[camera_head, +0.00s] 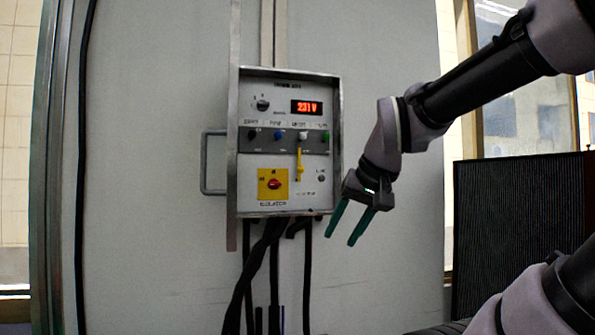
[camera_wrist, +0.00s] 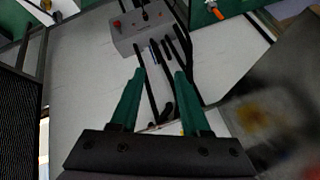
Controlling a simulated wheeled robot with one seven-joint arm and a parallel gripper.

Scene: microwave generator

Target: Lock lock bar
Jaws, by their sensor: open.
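A grey control box (camera_head: 289,140) is mounted on the wall, with a lit red display, a row of knobs and a red switch on a yellow plate. A thin yellow bar (camera_head: 299,163) hangs upright below the white knob. A grey U-shaped bar (camera_head: 205,162) stands out from the box's left side. I cannot tell which of these is the lock bar. My gripper (camera_head: 341,239) has green fingers, apart and empty, pointing down just below and right of the box. In the wrist view, my gripper (camera_wrist: 158,76) has nothing between its fingers.
Black cables (camera_head: 262,268) hang below the box, left of my gripper. A dark ribbed panel (camera_head: 515,215) stands at the right. The pale wall (camera_head: 385,285) below my gripper is clear. In the wrist view, a grey box (camera_wrist: 140,30) with cables lies ahead.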

